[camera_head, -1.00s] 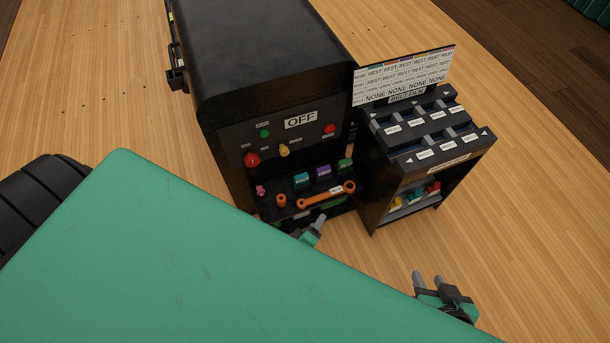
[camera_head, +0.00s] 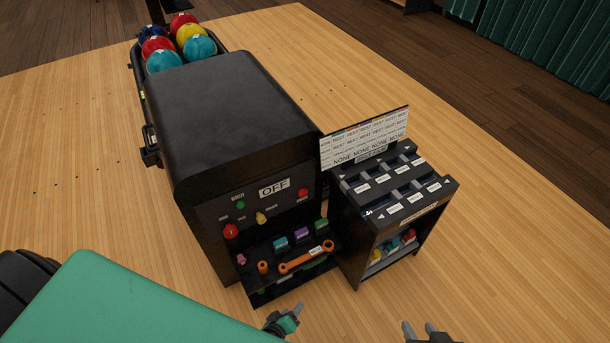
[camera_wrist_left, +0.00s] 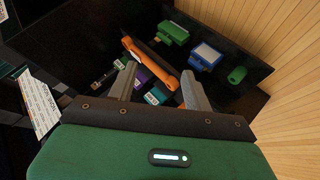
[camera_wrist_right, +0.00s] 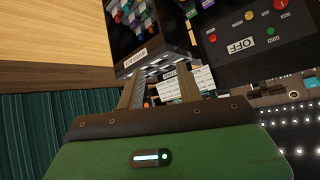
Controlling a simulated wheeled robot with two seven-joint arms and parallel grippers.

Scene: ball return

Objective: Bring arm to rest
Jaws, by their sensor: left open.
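My left gripper (camera_head: 297,312) is at the bottom of the head view, in front of the black machine's lower shelf. Its fingers are apart and empty in the left wrist view (camera_wrist_left: 158,78), with the orange wrench (camera_wrist_left: 150,62) and small coloured blocks beyond them. My right gripper (camera_head: 419,330) is at the bottom edge of the head view, cut off, over the floor in front of the small black rack. Its fingers are apart with nothing between them in the right wrist view (camera_wrist_right: 158,80).
The black machine (camera_head: 225,105) shows an OFF sign (camera_head: 274,188). Its shelf holds the orange wrench (camera_head: 306,257) and coloured blocks. The black rack (camera_head: 345,235) with a label board (camera_head: 364,138) stands to its right. Several bowling balls (camera_head: 165,62) lie behind. Wooden floor at right is clear.

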